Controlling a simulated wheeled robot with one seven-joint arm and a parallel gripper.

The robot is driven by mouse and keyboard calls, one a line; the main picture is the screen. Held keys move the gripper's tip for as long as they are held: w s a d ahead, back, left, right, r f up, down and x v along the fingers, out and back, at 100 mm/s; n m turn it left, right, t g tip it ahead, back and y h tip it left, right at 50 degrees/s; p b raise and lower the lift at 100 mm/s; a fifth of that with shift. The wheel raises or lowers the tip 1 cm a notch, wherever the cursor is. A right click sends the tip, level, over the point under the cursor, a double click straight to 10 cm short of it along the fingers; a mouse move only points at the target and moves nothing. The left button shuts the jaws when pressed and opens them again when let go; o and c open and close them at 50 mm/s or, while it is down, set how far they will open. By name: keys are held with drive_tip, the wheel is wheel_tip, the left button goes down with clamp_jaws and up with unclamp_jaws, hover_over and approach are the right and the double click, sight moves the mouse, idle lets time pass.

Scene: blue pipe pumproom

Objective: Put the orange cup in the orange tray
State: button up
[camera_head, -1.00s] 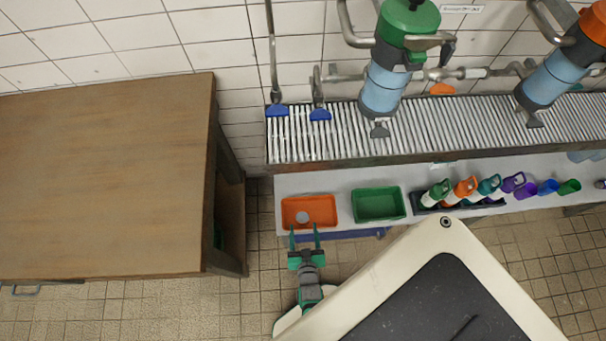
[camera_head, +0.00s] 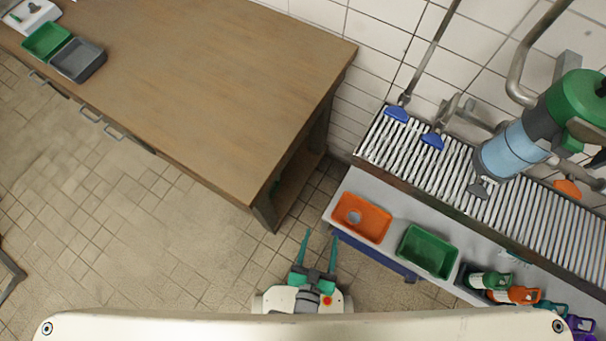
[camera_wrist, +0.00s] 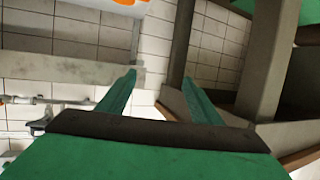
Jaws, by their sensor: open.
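The orange tray (camera_head: 375,230) lies on the lower shelf by the wall, with a small pale round thing (camera_head: 354,217) inside it; I cannot tell what that is. I cannot make out an orange cup in the head view. My gripper (camera_head: 319,238) is open and empty, its green fingers over the floor to the left of the orange tray and apart from it. In the wrist view the two fingers (camera_wrist: 158,85) are spread with nothing between them. An orange thing shows only partly at that view's top edge.
A green tray (camera_head: 428,252) and a rack of bottles (camera_head: 512,291) stand right of the orange tray. A slatted steel drain (camera_head: 440,165) runs above. A wooden table (camera_head: 215,85) carries a green tray (camera_head: 48,41) and a grey tray (camera_head: 78,60).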

drive_tip(key=s+a+r+n+y, duration=0.1)
drive_tip(key=a+r, duration=0.1)
drive_tip(key=r, duration=0.8)
drive_tip(key=s+a+r+n+t+y, duration=0.1)
drive_tip(key=s+a+r+y, duration=0.1)
drive_tip(key=r, duration=0.8)
drive_tip(key=shift+a+n, duration=0.4)
drive_tip(key=shift+a, duration=0.35)
drive_tip(key=shift+s, duration=0.1)
